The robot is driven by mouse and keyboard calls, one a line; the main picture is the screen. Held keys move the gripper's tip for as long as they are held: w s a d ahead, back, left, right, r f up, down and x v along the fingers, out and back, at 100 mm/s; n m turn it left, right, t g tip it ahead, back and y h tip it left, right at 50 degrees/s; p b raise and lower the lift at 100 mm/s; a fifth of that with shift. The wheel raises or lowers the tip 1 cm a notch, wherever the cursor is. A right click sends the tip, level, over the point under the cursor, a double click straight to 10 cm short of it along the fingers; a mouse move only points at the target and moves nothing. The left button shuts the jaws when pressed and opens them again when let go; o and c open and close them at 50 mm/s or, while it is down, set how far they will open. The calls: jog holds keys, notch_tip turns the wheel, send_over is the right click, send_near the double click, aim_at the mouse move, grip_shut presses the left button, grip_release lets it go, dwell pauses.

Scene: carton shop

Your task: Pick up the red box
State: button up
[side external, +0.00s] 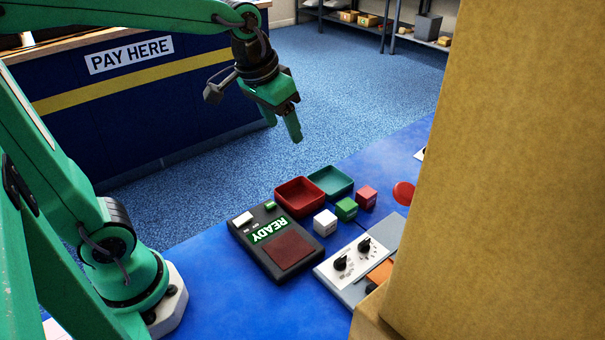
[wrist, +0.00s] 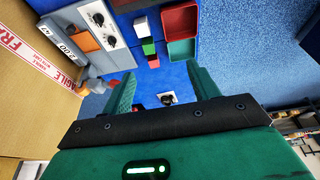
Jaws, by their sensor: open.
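The red box (side external: 366,197) is a small cube on the blue tabletop, at the end of a row with a green cube (side external: 346,208) and a white cube (side external: 325,222). In the wrist view the red box (wrist: 153,61) shows between and beyond my fingertips, with the green cube (wrist: 147,47) and white cube (wrist: 141,27) past it. My gripper (side external: 293,132) is high above the table, up and left of the red box in the side view. Its two green fingers (wrist: 162,70) are spread with nothing between them.
A red tray (side external: 298,188) and a teal tray (side external: 341,190) stand behind the cubes. A black READY terminal (side external: 240,232) and a white panel with knobs (side external: 337,272) lie in front. A large cardboard carton (side external: 490,150) fills the right side. A red disc (side external: 403,193) is near it.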

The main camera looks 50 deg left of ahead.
jog(key=w+d+f+g, duration=0.25)
jog(key=w+f, duration=0.35)
jog(key=w, duration=0.7)
jog(key=g, duration=0.1)
send_over(367, 192)
jog(key=f, duration=1.1)
jog(key=shift+s+a, duration=0.15)
jog(key=shift+s, duration=0.2)
jog(key=shift+w+f, duration=0.2)
jog(key=shift+f, duration=1.55)
jog(key=shift+w+f, duration=0.15)
jog(key=shift+f, duration=2.45)
